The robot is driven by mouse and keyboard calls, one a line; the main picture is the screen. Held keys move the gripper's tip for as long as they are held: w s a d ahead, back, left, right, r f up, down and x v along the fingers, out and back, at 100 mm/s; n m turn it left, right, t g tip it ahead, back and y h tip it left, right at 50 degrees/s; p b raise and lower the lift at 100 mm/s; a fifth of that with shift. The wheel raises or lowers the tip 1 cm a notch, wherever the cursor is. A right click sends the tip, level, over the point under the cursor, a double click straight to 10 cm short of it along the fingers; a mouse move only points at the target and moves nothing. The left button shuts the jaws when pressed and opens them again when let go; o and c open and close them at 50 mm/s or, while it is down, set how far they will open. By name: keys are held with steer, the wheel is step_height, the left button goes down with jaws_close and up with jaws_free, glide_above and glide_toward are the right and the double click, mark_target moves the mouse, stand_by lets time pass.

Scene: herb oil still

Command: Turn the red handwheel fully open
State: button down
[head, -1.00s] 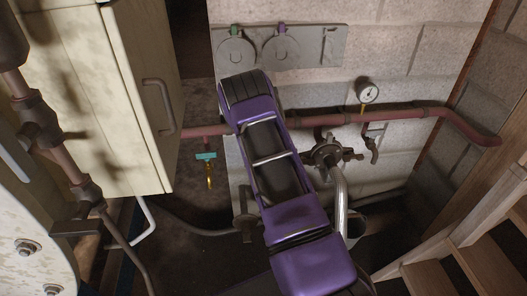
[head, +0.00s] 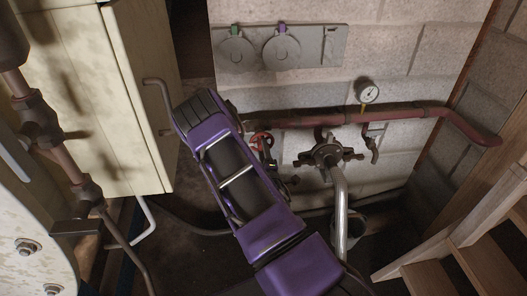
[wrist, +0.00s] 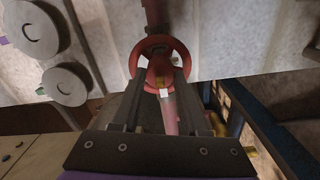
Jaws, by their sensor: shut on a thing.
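The red handwheel (head: 262,140) shows in the head view just right of my arm, below the red pipe, partly hidden by the arm. In the wrist view the red handwheel (wrist: 160,41) shows as a ring with a hub, face on at upper centre. My gripper (wrist: 160,80) reaches up to it, with one dark finger at each side of the wheel's lower part. It is shut on the wheel. The exact contact at the fingertips is hard to see. In the head view my fingers are hidden behind the purple arm.
The red pipe (head: 400,115) runs along the block wall, with a gauge (head: 368,93) above it. A dark valve (head: 326,156) with a silver pipe stands right of the handwheel. A cream cabinet (head: 95,85) is at left, wooden stairs (head: 465,235) at lower right.

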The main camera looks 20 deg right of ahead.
steer(key=shift+d, duration=0.1)
stand_by(0.4)
steer(key=shift+c, duration=2.2)
jaws_free()
steer(key=shift+s, duration=0.1)
steer(key=v, duration=1.7)
steer(key=shift+s+r, duration=0.1)
steer(key=shift+r, duration=0.05)
